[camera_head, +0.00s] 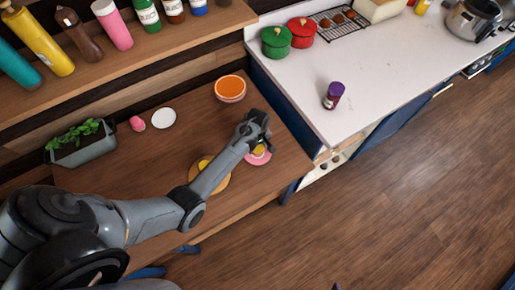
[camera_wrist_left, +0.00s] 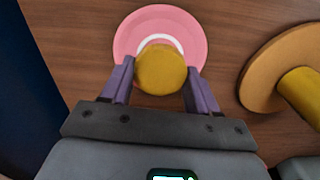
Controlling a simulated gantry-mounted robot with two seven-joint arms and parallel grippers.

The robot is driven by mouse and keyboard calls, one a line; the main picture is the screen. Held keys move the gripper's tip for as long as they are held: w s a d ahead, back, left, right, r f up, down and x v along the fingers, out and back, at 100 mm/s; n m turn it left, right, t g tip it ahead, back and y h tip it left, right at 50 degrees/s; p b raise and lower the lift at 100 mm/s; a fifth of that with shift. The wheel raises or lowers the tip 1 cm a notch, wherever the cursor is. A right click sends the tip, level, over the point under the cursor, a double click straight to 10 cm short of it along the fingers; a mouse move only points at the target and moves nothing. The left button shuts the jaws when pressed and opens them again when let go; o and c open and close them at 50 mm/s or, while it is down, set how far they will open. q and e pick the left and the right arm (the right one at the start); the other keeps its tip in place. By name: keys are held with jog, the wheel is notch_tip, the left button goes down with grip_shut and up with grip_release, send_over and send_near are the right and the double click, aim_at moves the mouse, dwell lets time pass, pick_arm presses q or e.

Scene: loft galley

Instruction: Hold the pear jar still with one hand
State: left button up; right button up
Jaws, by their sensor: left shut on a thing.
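A yellow round-topped object (camera_wrist_left: 160,69) stands on a pink saucer (camera_wrist_left: 128,42) on the wooden table. My left gripper (camera_wrist_left: 158,85) is shut on it, one finger on each side. In the head view my left gripper (camera_head: 262,136) is over the pink saucer (camera_head: 257,159) and hides most of the object. No label is readable, so I cannot tell by sight which is the pear jar. My right gripper is not in view.
A second yellow object (camera_wrist_left: 303,92) stands on a tan disc (camera_wrist_left: 262,68) close by. An orange bowl (camera_head: 230,89), white disc (camera_head: 163,118), pink item (camera_head: 137,124) and planter (camera_head: 82,146) are on the table. Green (camera_head: 276,41) and red (camera_head: 302,32) pots stand on the counter.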

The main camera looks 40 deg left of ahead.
pick_arm(q)
jog(key=shift+f, duration=1.2)
jog(key=shift+f, duration=0.1)
jog(key=o, duration=1.2)
jog(key=shift+c, duration=0.2)
notch_tip(320, 180, up, 12)
jog(key=p, duration=0.2)
jog(key=s+d+r+m+t, duration=0.1)
jog(key=s+d+r+m, duration=0.2)
jog(key=s+m, duration=0.35)
jog(key=s+d+r+m+t, duration=0.1)
jog(key=s+d+r+m, duration=0.25)
jog(key=s, duration=0.55)
jog(key=s+d+r+m+t, duration=0.25)
jog(key=s+m, duration=0.25)
jog(key=s, duration=0.3)
notch_tip(320, 180, up, 19)
jog(key=d+p, duration=0.1)
jog(key=p, duration=1.8)
jog(key=shift+w+g, duration=0.15)
jog(key=shift+g, duration=0.3)
